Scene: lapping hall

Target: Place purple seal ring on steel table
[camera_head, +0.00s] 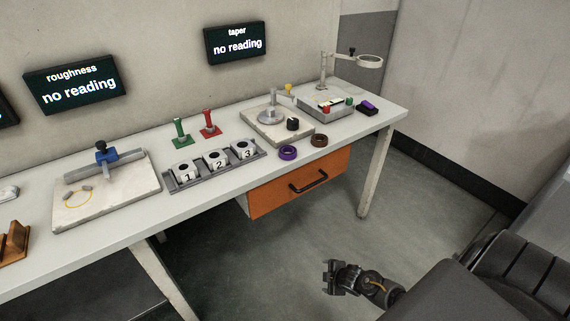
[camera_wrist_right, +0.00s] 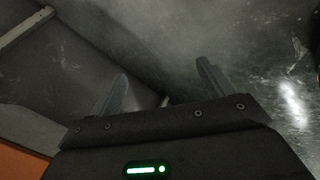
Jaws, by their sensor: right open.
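The purple seal ring (camera_head: 288,152) lies flat near the front edge of the long light-grey bench (camera_head: 222,187), in front of a stone plate. A brown ring (camera_head: 319,141) lies just right of it. My right gripper (camera_head: 328,277) is open and empty, low over the floor in front of the bench and well apart from the ring. Its two spread fingers show in the right wrist view (camera_wrist_right: 161,88) with nothing between them. My left gripper is out of view.
An orange drawer (camera_head: 299,185) with a black handle hangs under the bench. A rack of numbered white blocks (camera_head: 216,160), green and red stands, and a stone plate (camera_head: 271,126) with a gauge occupy the bench. The floor (camera_head: 400,215) right of the bench is clear.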

